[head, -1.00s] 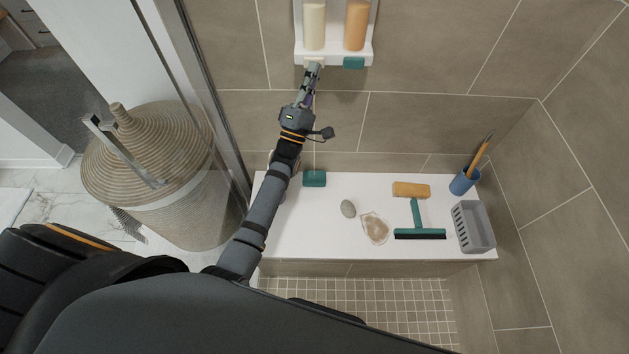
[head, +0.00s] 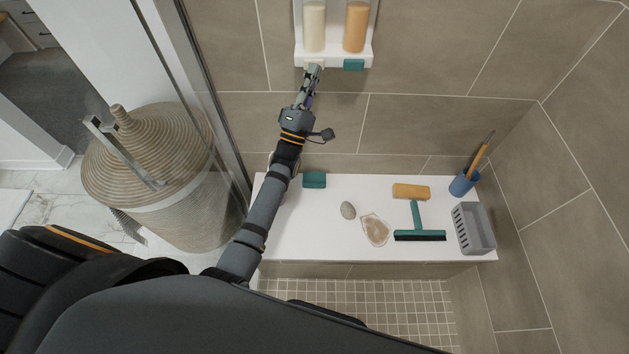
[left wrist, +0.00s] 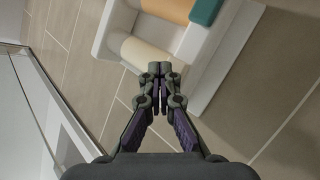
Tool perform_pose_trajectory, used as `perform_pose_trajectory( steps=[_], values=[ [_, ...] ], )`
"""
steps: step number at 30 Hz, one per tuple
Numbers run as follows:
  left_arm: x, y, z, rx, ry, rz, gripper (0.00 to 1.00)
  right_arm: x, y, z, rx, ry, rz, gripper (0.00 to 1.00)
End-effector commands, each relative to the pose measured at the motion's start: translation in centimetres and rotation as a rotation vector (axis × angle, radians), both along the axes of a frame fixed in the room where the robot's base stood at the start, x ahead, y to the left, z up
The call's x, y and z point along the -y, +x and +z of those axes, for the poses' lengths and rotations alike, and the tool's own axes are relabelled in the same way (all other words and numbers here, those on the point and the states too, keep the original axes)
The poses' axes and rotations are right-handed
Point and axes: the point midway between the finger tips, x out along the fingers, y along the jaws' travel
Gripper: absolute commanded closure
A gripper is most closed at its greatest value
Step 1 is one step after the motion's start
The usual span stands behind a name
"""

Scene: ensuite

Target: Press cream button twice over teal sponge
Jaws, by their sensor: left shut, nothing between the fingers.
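A white wall dispenser (head: 335,58) holds a cream bottle (head: 314,28) and an orange bottle (head: 356,28). A cream button (head: 308,62) is at its lower front edge below the cream bottle, with a teal button (head: 353,64) to its right. My left gripper (head: 315,69) is shut and empty, its tips just below the cream button; I cannot tell whether they touch. In the left wrist view the closed fingertips (left wrist: 160,70) lie in front of the dispenser. The teal sponge (head: 314,179) lies on the white bench below. My right gripper is not in view.
The white bench (head: 300,235) also holds a grey stone (head: 348,210), a shell-like dish (head: 376,230), a yellow sponge (head: 411,191), a teal squeegee (head: 418,234), a blue cup (head: 463,184) and a grey basket (head: 473,228). A wicker hamper (head: 150,160) stands left, beyond the glass.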

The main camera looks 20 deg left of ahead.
Motion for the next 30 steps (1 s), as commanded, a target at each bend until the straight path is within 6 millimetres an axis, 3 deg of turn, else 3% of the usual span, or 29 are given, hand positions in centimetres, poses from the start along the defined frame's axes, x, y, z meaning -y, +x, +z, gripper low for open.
perform_pose_trajectory(
  steps=[18,30],
  values=[
    [-0.27,0.95,-0.01,-0.001,0.000,0.001,1.00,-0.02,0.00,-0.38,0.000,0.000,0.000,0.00],
    [-0.17,0.47,0.25,0.000,-0.001,0.000,1.00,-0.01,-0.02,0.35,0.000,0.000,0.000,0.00]
  ],
)
